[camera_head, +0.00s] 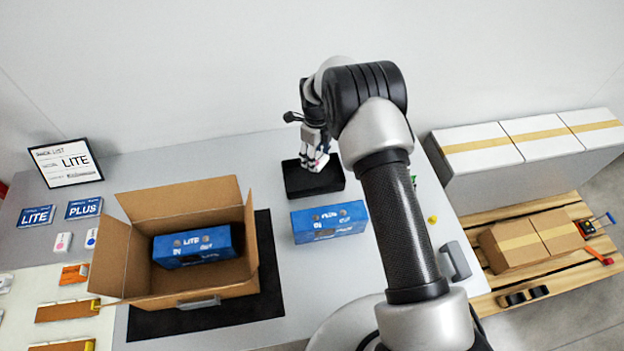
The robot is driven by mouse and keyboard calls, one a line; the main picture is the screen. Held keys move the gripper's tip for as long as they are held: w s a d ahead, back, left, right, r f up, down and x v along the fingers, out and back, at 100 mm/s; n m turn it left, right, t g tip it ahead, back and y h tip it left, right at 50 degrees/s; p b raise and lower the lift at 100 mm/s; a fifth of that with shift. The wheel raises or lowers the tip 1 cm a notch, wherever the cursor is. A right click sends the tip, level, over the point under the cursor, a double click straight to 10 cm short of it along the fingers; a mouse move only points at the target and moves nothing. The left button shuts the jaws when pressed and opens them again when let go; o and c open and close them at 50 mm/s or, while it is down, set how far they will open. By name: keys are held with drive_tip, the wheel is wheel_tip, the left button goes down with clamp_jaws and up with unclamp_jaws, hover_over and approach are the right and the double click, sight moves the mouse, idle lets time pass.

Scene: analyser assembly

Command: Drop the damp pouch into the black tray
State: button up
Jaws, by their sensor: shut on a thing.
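The black tray (296,185) lies at the back middle of the table, near the wall. My gripper (316,163) is over the tray, pointing down, with its fingertips low over the tray's inside. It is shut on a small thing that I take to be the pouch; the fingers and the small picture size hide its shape. I cannot tell whether it touches the tray floor. Nothing else shows in the tray.
A blue PLUS box (328,222) stands just in front of the tray. An open carton (190,285) holding a blue LITE box (193,246) is on a black mat (268,300) at left. A grey handle-like part (456,260) and a yellow knob (432,219) lie right of my arm.

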drive_tip(key=shift+f, duration=0.3)
drive_tip(key=o, duration=1)
drive_tip(key=shift+c, duration=0.2)
wheel_tip(320, 180, up, 12)
idle(0.3)
